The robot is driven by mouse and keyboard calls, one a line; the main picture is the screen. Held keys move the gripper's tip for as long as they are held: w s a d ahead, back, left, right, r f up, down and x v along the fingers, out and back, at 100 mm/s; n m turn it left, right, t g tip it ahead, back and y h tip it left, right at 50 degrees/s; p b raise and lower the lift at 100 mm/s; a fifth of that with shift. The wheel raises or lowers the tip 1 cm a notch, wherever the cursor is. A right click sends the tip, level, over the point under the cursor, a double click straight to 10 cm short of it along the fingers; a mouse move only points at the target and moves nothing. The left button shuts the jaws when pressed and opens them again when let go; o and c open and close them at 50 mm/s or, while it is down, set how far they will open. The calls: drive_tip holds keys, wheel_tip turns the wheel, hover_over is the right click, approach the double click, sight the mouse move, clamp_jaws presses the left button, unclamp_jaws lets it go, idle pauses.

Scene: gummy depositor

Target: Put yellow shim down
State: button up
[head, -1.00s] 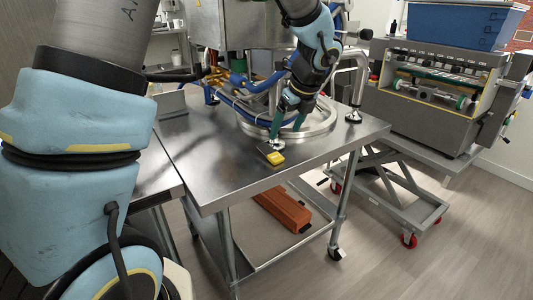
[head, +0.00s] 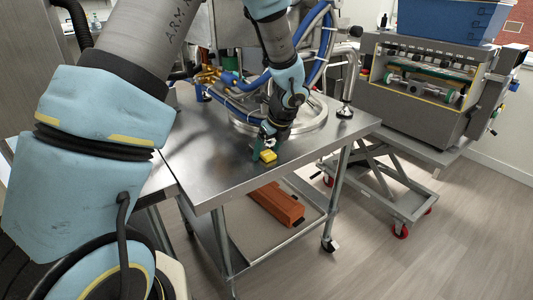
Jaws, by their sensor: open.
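The yellow shim (head: 268,157) is a small yellow block near the right front part of the steel table (head: 215,180). It appears to rest on the tabletop. My gripper (head: 262,152) points down right beside the shim, at its left and back side. A green finger shows next to the shim. My gripper is open. Whether a finger touches the shim is too small to tell, and the far finger is partly hidden.
A round metal base (head: 313,117) with blue hoses stands behind my gripper on the table. An orange-brown block (head: 276,202) lies on the lower shelf. A grey machine (head: 415,95) on a wheeled cart is at the right. The table's front left is bare.

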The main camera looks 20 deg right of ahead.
drive_tip(key=shift+c, duration=0.2)
clamp_jaws()
idle(0.5)
